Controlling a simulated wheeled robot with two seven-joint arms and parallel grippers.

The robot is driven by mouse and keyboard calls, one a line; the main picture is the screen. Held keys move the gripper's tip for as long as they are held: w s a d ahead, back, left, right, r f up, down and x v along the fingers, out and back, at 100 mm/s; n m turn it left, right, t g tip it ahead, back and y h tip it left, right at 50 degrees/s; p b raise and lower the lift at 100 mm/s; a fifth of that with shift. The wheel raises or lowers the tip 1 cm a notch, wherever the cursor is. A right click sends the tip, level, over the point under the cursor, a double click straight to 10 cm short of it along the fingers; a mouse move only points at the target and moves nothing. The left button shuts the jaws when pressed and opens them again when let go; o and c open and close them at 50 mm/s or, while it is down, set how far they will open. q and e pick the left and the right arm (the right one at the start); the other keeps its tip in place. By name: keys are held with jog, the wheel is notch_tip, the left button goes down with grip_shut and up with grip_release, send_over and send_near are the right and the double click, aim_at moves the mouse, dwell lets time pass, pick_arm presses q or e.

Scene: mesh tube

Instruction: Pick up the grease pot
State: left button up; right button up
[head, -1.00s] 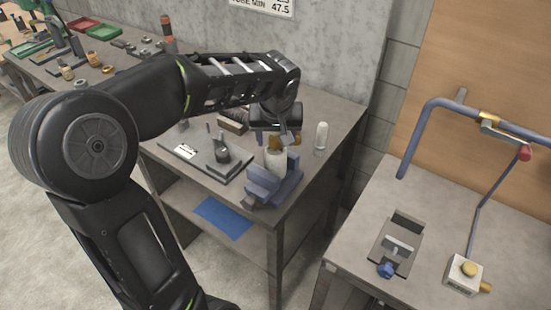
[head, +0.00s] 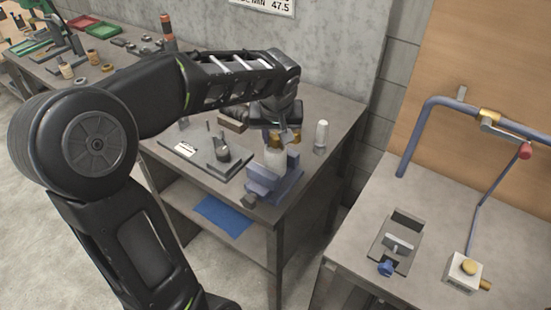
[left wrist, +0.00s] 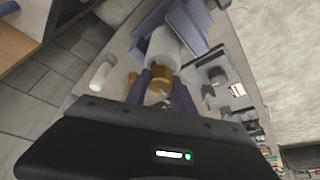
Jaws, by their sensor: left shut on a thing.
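The grease pot looks to be the pale cylinder with a brass-coloured top (head: 274,159) at the near right corner of the middle bench, just behind a blue vise (head: 268,184). My left gripper (head: 285,138) comes down over it from above. In the left wrist view its two fingers (left wrist: 161,92) are shut on the brass-coloured part, and the pale body of the pot (left wrist: 165,46) shows beyond them. The pot looks upright. I cannot tell whether its base touches the bench. My right gripper is out of view.
A white bottle (head: 321,136) stands close to the right of the gripper. A dark fixture (head: 221,158) lies to the left on the bench. Another bench (head: 350,255) with a blue pipe frame (head: 415,130) stands at the right, across a gap.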

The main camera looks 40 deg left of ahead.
pick_arm(q)
grip_shut()
dwell(0.8)
